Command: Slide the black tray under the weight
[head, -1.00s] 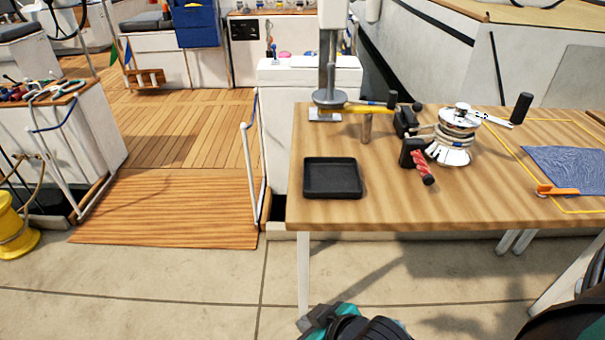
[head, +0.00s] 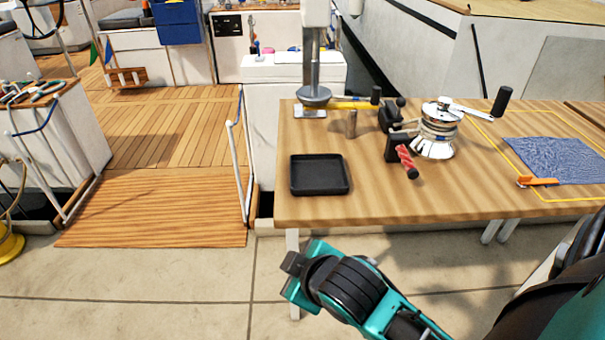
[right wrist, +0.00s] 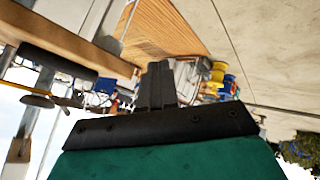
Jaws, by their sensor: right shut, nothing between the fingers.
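The black tray (head: 319,191) is shallow and square. It lies flat on the wooden table near its front left corner. The likely weight is a grey disc (head: 314,98) on a vertical rod behind the tray, over a small pale plate (head: 310,113). The tray is in front of it and apart from it. My right gripper (head: 292,263) is in front of the table's front edge, short of the tray and touching nothing. In the right wrist view its fingers (right wrist: 157,85) are together and empty. What seems to be the tray (right wrist: 58,62) shows there upside down. My left gripper is not in view.
A short wooden peg (head: 351,124), a yellow-handled tool (head: 350,104), a red-handled part (head: 406,160) and a chrome winch (head: 437,130) stand right of and behind the tray. A blue cloth (head: 556,160) lies at the right. The table's front strip is clear.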

